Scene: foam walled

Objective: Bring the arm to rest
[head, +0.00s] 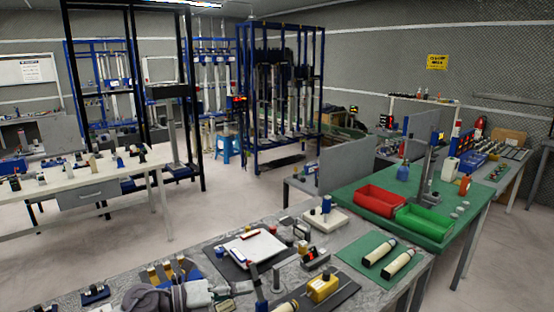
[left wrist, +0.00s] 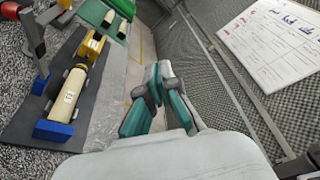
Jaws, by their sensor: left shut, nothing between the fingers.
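My left gripper (left wrist: 157,85) shows in the left wrist view with its teal and grey fingers together and nothing between them. In the head view my left gripper (head: 222,289) is low at the bottom edge, over the near part of the grey bench. Its pale arm comes in from the left beside dark grey cloth-like items, and part of it is hard to make out. My right gripper is not in view.
The grey bench (head: 75,305) holds a clipboard (head: 253,247), a yellow block (head: 322,287) and a cream cylinder (left wrist: 67,95) in blue supports. A green mat (head: 352,262) carries two cylinders. Red (head: 380,201) and green bins stand behind. Open floor (head: 220,210) lies beyond.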

